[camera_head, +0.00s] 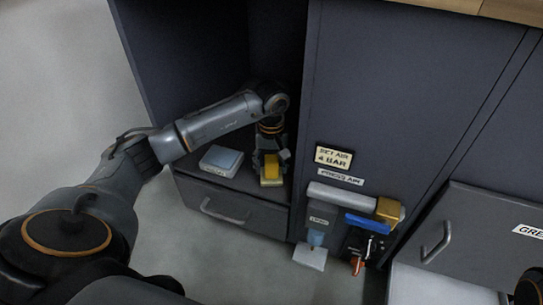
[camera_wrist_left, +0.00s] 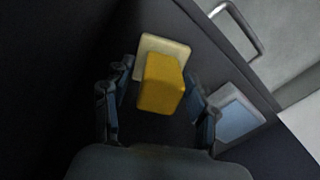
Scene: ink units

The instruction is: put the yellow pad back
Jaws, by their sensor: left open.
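The yellow pad (camera_head: 271,166) is a small block at the front of the open cabinet's shelf, beside a pale cream square base (camera_head: 271,183). In the left wrist view the yellow pad (camera_wrist_left: 162,86) overlaps the cream base (camera_wrist_left: 150,45); I cannot tell whether it rests on it. My left gripper (camera_head: 270,159) reaches down into the cabinet. Its fingers are open, one on each side of the yellow pad, with dark gaps visible in the left wrist view (camera_wrist_left: 158,76).
A light blue block on a white base (camera_head: 221,159) lies left of the yellow pad on the same shelf. A drawer with a handle (camera_head: 226,212) is below. The cabinet wall (camera_head: 345,110) stands close on the right, with labelled air fittings (camera_head: 340,195). An open drawer is at lower right.

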